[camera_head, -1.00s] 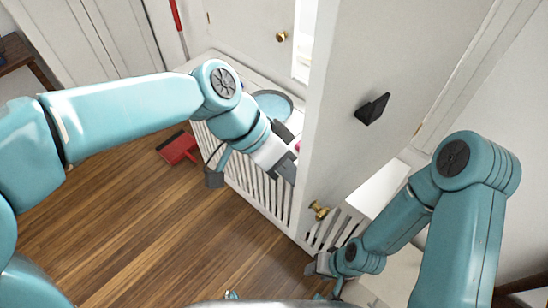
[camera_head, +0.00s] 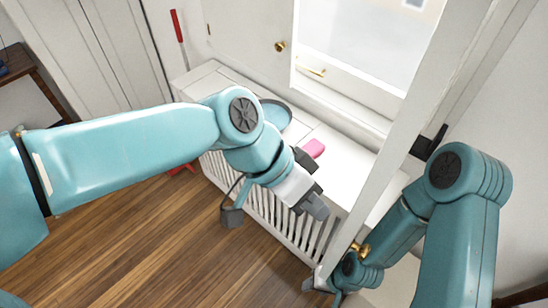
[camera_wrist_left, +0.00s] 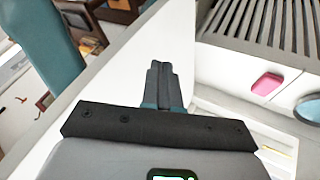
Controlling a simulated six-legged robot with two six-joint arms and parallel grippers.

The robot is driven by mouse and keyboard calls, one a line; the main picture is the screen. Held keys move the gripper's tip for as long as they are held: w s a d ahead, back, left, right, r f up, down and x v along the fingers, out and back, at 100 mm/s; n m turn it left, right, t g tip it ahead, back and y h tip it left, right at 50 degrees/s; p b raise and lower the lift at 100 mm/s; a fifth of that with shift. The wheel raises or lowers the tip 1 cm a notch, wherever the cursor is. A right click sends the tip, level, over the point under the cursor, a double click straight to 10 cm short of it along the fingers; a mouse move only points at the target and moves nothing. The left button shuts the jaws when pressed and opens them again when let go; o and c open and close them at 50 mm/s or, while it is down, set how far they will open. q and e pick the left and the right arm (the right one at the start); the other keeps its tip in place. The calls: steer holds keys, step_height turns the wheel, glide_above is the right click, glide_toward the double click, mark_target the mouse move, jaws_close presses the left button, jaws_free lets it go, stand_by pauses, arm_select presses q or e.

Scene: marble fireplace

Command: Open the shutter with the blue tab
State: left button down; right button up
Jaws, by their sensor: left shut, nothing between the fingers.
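The right white shutter (camera_head: 408,125) stands swung out from the window, seen nearly edge-on, with a black handle (camera_head: 430,143) on its right face and a brass knob (camera_head: 362,250) low down. The left white shutter (camera_head: 245,28) is at the window's left side, with a brass knob (camera_head: 280,46). I see no blue tab on either. My left gripper (camera_head: 320,208) is shut and empty, left of the right shutter and apart from it; its closed fingers show in the left wrist view (camera_wrist_left: 160,75). My right gripper (camera_head: 318,283) is at the right shutter's lower edge; its jaws are unclear.
Below the window (camera_head: 360,45) is a white slatted radiator cover (camera_head: 216,78). A blue round dish (camera_head: 275,114) and a pink block (camera_head: 313,148) lie on it. A red-handled tool (camera_head: 179,32) leans at the wall. The wooden floor (camera_head: 130,245) at left is clear.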

arm_select(q)
steer(key=v, duration=1.1)
steer(key=shift+r, duration=0.2)
